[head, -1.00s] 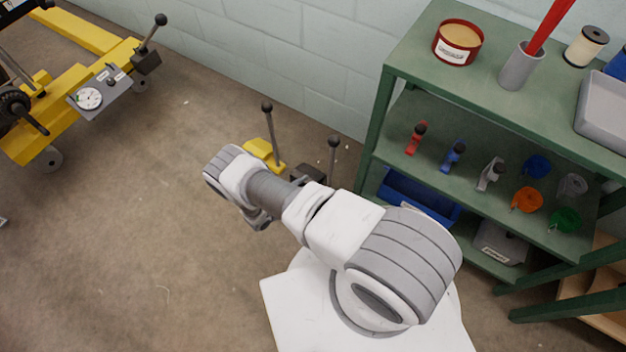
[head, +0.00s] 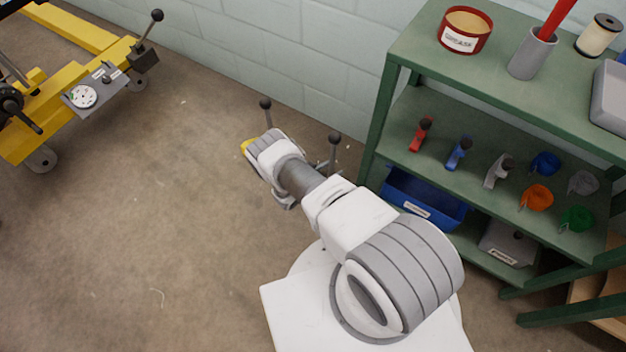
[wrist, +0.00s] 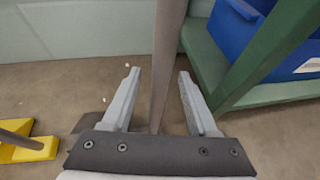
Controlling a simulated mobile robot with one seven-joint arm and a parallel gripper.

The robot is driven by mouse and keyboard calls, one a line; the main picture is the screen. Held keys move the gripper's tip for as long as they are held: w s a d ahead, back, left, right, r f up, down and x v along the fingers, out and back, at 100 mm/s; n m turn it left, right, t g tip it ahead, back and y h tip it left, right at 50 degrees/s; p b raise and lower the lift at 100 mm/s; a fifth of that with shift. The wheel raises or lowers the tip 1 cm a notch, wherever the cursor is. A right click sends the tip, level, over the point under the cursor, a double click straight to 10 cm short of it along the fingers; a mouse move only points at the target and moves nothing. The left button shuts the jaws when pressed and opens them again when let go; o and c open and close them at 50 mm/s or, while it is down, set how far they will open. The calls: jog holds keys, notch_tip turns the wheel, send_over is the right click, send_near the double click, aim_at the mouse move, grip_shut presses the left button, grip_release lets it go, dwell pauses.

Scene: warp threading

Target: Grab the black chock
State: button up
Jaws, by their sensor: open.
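The black chock shows in the head view by its upright grey handle (head: 332,158) with a dark ball knob; its body is mostly hidden behind my arm. In the wrist view a long grey-brown handle (wrist: 167,60) rises between the fingers of my gripper (wrist: 159,74). My gripper is open, with a finger on each side of the handle and a gap to both. A dark piece (wrist: 88,121) shows just left of the gripper's base, probably part of the chock's body.
A yellow chock (wrist: 30,148) stands left of my gripper. The green shelf (head: 378,125) with a blue bin (head: 425,200) is close on the right, and the block wall (head: 300,60) is behind. A yellow machine (head: 50,130) stands far left; floor between is clear.

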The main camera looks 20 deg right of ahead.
grip_shut()
dwell(1.4)
jog(key=shift+w+r, duration=0.1)
jog(key=shift+r, duration=0.05)
